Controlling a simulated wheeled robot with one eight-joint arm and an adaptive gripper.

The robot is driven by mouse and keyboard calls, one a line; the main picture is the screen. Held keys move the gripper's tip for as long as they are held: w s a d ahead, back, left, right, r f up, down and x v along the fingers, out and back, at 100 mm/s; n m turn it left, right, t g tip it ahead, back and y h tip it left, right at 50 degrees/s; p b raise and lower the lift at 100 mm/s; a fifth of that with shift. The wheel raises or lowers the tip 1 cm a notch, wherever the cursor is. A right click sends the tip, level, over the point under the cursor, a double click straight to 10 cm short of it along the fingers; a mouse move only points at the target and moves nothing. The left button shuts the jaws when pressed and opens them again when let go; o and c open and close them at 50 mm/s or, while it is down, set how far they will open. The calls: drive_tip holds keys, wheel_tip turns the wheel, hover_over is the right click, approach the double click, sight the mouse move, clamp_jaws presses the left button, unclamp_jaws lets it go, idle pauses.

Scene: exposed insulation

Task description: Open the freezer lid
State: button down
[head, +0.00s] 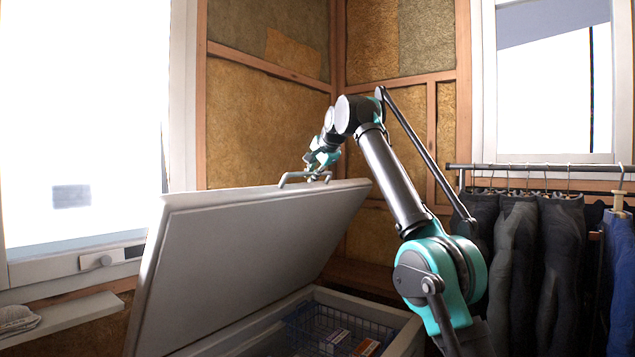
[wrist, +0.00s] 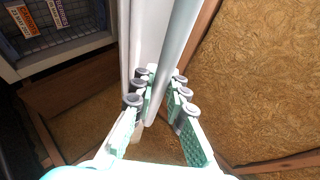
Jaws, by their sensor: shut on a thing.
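The freezer lid (head: 245,235) is a large pale panel, raised and tilted steeply up over the freezer body (head: 400,318). A bar handle (head: 300,175) runs along its top edge. My gripper (head: 318,168) is at the handle at the lid's top edge. In the wrist view, my gripper (wrist: 158,95) has its fingers on both sides of the pale handle bar (wrist: 175,60), shut on it. The lid's edge (wrist: 137,35) shows beside the bar. The lid hides part of the freezer's inside.
Inside the freezer is a wire basket (head: 305,325) with small boxes (head: 337,340). A clothes rack (head: 545,167) with hanging dark trousers stands at the right. A window ledge (head: 65,318) juts out at the left. Insulated walls (head: 255,110) close off the corner behind the lid.

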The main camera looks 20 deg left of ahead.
drive_tip(key=shift+w+a+r, duration=0.1)
drive_tip(key=shift+w+r, duration=0.05)
drive_tip(key=shift+r, duration=0.05)
idle(0.5)
drive_tip(key=c, duration=1.8)
unclamp_jaws()
drive_tip(key=shift+o, duration=1.3)
drive_tip(key=shift+a, duration=0.1)
drive_tip(key=v, duration=1.2)
